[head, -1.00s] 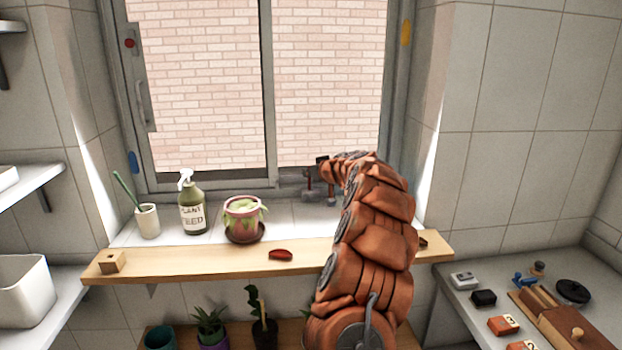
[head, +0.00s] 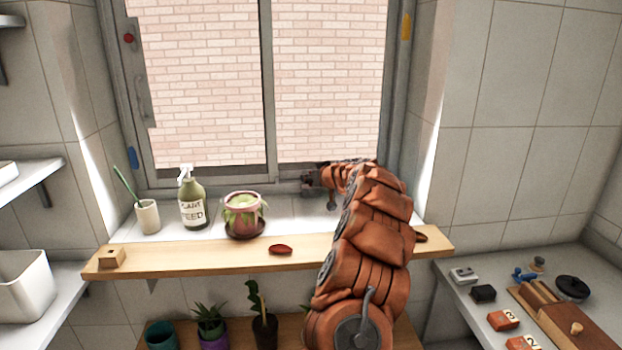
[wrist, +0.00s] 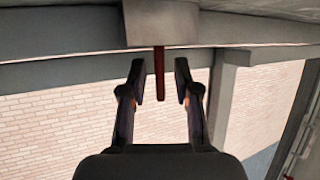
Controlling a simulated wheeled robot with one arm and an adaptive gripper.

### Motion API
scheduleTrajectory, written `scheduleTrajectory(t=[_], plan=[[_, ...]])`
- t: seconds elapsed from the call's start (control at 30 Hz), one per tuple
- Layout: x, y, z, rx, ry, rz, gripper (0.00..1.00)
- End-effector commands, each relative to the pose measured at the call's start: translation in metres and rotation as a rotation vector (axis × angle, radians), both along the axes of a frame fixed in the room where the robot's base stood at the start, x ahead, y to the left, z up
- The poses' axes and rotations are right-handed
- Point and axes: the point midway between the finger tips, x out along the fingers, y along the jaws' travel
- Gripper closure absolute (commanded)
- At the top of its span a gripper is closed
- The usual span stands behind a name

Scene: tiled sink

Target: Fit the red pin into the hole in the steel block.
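In the wrist view a grey steel block (wrist: 160,22) sits at the top middle, against the grey window frame. The thin red pin (wrist: 159,75) sticks out from the block's near edge, in line with its middle. How deep it sits, and the hole itself, cannot be seen. My gripper (wrist: 160,82) is open, with one finger on each side of the pin. A gap shows between the pin and each finger. In the head view my gripper (head: 318,185) is small and dark at the window's lower frame, and I cannot make out the pin there.
On the wooden shelf (head: 200,262) are a wooden block with a hole (head: 112,258) and a red oval piece (head: 281,249). A potted plant (head: 243,222), spray bottle (head: 192,207) and cup (head: 148,216) stand on the sill, left of my arm. Several small objects lie on the right counter.

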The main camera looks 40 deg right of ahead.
Motion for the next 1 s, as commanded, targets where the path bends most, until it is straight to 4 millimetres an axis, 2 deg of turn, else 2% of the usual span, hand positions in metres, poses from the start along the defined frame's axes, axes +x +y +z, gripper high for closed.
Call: scheduleTrajectory(t=[0.43, 1.0], plan=[[-0.007, 0.001, 0.002, 0.001, -0.001, -0.002, 0.67], [-0.058, 0.015, 0.024, -0.001, -0.002, 0.000, 0.67]])
